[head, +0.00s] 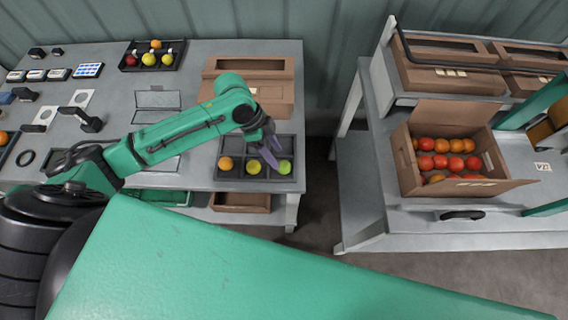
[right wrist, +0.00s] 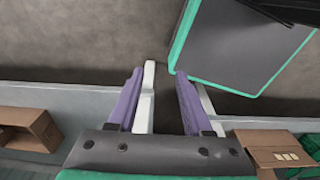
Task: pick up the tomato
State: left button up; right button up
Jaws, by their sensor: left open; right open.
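A dark compartment tray (head: 238,182) near the bench's right end holds an orange tomato (head: 225,163), a yellow one (head: 253,168) and a green one (head: 285,167), each in its own front compartment. My left gripper (head: 270,155) is open, with its purple fingers above the tray between the yellow and green tomatoes. I cannot tell whether the fingers touch either one. My right gripper (right wrist: 154,78) is open and empty in the right wrist view, with no tomato near its fingers.
A cardboard box (head: 408,168) of several red and orange tomatoes stands on the right cart. A small black tray (head: 130,66) with several tomatoes is at the back. A floor gap (head: 315,190) separates bench and cart.

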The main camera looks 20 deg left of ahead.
aim_at(282, 163)
pick_arm(q)
jog(key=p+x, duration=0.1)
jog(key=x, duration=0.4)
jog(key=shift+w+f, duration=0.1)
jog(key=shift+f, duration=0.15)
jog(key=shift+d+f, duration=0.1)
jog(key=shift+f, duration=0.05)
jog(key=c, duration=0.6)
pick_arm(e)
jog(key=shift+w+r, duration=0.85)
jog(key=shift+w, duration=0.2)
pick_arm(q)
jog(key=shift+o, duration=0.2)
pick_arm(e)
jog(key=shift+d, duration=0.1)
